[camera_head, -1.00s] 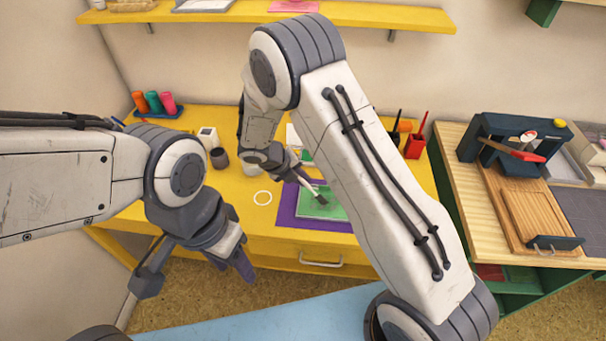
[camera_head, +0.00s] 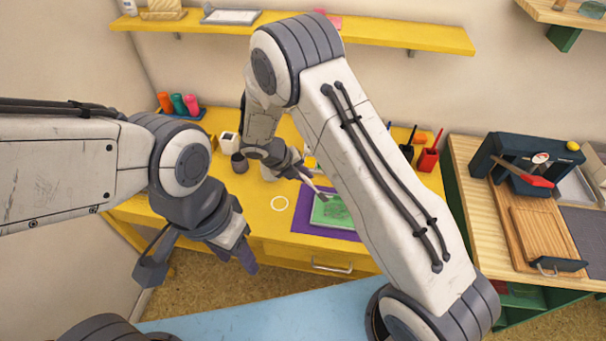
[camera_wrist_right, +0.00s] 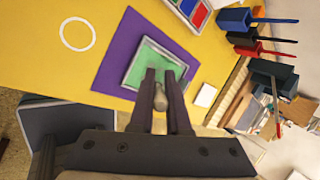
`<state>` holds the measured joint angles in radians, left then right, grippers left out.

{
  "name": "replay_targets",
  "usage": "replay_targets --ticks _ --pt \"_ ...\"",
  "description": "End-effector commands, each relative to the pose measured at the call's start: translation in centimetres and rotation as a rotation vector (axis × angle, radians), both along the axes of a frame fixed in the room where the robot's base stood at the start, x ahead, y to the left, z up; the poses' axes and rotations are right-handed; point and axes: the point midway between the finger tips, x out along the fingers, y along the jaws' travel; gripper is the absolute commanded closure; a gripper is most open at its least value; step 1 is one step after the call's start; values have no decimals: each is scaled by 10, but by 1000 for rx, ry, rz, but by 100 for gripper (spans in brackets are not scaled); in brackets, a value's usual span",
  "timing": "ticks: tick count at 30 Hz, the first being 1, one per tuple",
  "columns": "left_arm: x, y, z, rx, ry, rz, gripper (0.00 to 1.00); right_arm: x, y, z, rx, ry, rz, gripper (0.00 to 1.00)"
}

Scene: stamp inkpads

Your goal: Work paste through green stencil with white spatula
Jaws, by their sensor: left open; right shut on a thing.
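The green stencil (camera_head: 335,213) lies in a pale frame on a purple mat (camera_head: 303,222) on the yellow desk. In the right wrist view, the stencil (camera_wrist_right: 148,62) shows partly behind my fingers. My right gripper (camera_head: 304,178) is shut on the white spatula (camera_head: 314,188), whose tip is at the stencil's upper left part; I cannot tell whether it touches. In the wrist view, the right gripper (camera_wrist_right: 160,82) has a small grey part of the spatula (camera_wrist_right: 160,98) between its fingers. My left gripper (camera_head: 200,266) is open and empty in front of the desk. Paste cannot be made out clearly.
A white ring (camera_head: 280,203) lies left of the mat. Beyond are a dark cup (camera_head: 239,162) and a white box (camera_head: 229,142). A red holder (camera_head: 428,159) stands at the desk's right. Colored bottles (camera_head: 178,104) stand at the back left. My right arm hides the desk's middle.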

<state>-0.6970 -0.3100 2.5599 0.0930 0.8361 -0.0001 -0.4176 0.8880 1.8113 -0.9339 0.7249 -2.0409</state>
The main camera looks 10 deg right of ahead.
Motion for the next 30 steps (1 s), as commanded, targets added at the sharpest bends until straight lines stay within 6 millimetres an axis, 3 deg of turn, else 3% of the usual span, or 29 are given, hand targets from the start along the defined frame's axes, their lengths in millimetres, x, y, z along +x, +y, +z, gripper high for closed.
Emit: replay_targets --ticks 3,9,30 --pt "0 0 16 0 0 1 50 0 -3 15 0 0 -4 100" --pt "0 0 27 0 0 1 50 -1 -4 26 0 0 -6 100" --pt "0 0 27 0 0 1 50 -1 -4 26 0 0 -6 100"
